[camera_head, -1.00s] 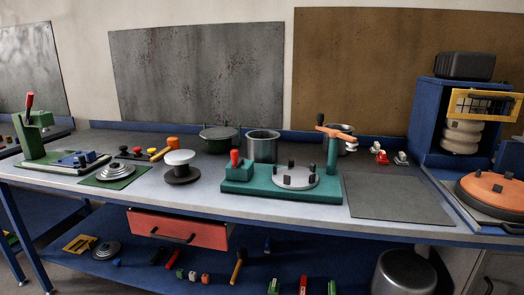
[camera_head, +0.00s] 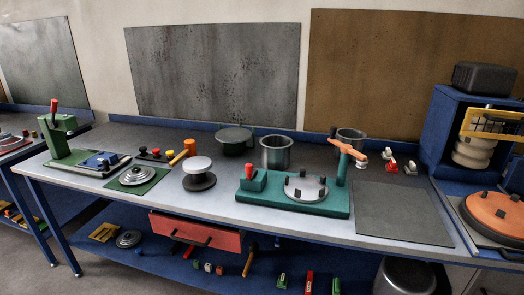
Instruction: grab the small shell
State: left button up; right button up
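Two open grey metal pot shells stand upright toward the back of the workbench. The larger-looking one (camera_head: 276,152) is behind the green fixture. The smaller-looking one (camera_head: 351,137) is further right, partly hidden behind the orange-handled post of the fixture. I cannot tell for certain which one the task calls small. Neither of my grippers shows in this view.
The green fixture (camera_head: 260,206) with a round clamping plate (camera_head: 306,188) stands in front of the shells. A grey mat (camera_head: 400,212) lies clear at right. An orange disc (camera_head: 495,213) sits further right.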

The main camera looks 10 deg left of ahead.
aim_at(276, 153)
jog(key=u, duration=0.85)
jog(key=i, duration=1.5)
jog(key=z, duration=0.5)
